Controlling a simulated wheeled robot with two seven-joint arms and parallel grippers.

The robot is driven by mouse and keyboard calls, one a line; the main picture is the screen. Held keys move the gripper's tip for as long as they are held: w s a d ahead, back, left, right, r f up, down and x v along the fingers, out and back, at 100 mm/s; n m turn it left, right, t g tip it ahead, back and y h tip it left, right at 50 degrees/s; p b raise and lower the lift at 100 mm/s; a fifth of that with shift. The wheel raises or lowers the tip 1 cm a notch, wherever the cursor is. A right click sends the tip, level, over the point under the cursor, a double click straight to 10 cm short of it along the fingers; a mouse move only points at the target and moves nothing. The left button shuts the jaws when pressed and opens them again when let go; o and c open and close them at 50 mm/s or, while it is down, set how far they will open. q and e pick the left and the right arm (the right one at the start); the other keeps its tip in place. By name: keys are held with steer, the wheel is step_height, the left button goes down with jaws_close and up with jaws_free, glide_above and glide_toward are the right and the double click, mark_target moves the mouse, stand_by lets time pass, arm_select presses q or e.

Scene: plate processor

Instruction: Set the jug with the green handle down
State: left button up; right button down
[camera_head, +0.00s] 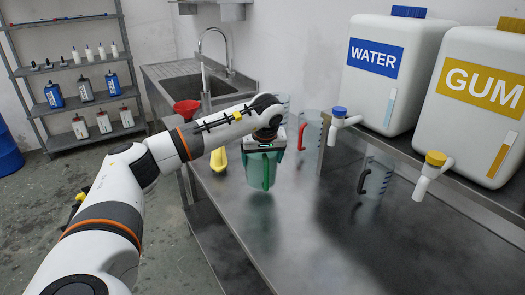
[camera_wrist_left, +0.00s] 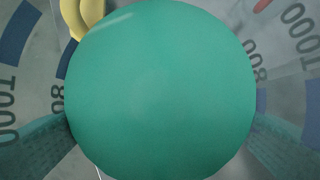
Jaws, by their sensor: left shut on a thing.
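The jug with the green handle (camera_head: 265,172) is a clear jug, seen upright at the middle of the head view, above or on the steel table; I cannot tell whether its base touches. My left gripper (camera_head: 267,147) comes down on it from above and is shut on it. In the left wrist view a large green round shape (camera_wrist_left: 160,90) fills the middle. Jug markings show on both sides of it. My right gripper is not in view.
The steel table (camera_head: 320,225) has free room in front. A jug with a red handle (camera_head: 309,130) and one with a black handle (camera_head: 376,176) stand to the right. A yellow object (camera_head: 218,159) lies left. Water (camera_head: 390,80) and gum (camera_head: 475,110) tanks stand behind, their taps overhanging.

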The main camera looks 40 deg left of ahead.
mark_target(262, 168)
arm_select(q)
steer(key=shift+f, duration=1.7)
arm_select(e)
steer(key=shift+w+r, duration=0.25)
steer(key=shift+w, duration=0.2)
arm_select(q)
steer(key=o, duration=1.5)
steer(key=shift+d+f, duration=0.1)
steer(key=shift+f, duration=0.1)
steer(key=shift+r, duration=0.15)
steer(key=b+v, duration=0.1)
steer(key=v, duration=1.1)
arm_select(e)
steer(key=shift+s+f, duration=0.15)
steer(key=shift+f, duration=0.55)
